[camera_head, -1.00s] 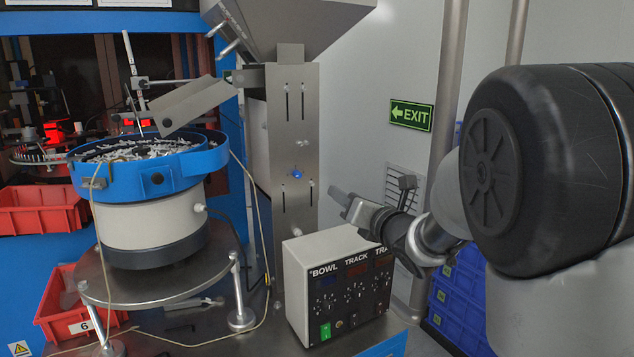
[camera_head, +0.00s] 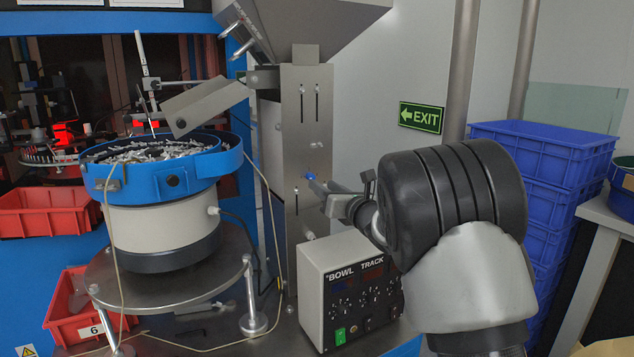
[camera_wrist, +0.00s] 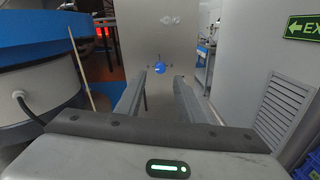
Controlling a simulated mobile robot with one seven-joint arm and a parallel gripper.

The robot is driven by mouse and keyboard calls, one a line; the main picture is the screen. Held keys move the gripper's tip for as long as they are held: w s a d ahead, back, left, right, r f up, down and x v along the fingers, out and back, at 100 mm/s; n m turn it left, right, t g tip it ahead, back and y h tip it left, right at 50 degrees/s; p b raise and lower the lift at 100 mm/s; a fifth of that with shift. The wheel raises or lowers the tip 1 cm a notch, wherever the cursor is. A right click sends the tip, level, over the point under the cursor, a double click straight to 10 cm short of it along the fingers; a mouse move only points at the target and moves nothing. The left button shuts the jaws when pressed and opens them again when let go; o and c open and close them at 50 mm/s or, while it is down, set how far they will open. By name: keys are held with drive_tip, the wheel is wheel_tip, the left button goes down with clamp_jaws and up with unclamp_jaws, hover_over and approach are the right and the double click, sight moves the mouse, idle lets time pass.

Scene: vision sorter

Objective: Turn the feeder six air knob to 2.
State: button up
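A small blue knob (camera_head: 309,175) sits on the face of the upright grey metal column (camera_head: 290,130); it also shows in the wrist view (camera_wrist: 159,68), between and beyond my finger ends. It is too small to read a setting or pointer on it. My gripper (camera_head: 316,187) is just right of and slightly below the knob in the head view. In the wrist view my gripper (camera_wrist: 160,79) has its two fingers apart with nothing between them. A gap seems to remain between fingertips and knob, but its size is hard to tell.
A control box (camera_head: 317,262) marked BOWL and TRACK stands below my gripper. The blue bowl feeder (camera_head: 160,182) is to the left, with a red bin (camera_head: 88,327) labelled 6 below. Blue crates (camera_head: 545,160) are stacked at right. A thin cable hangs beside the column.

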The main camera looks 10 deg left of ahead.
sight(311, 177)
drive_tip(key=x, duration=0.5)
clamp_jaws()
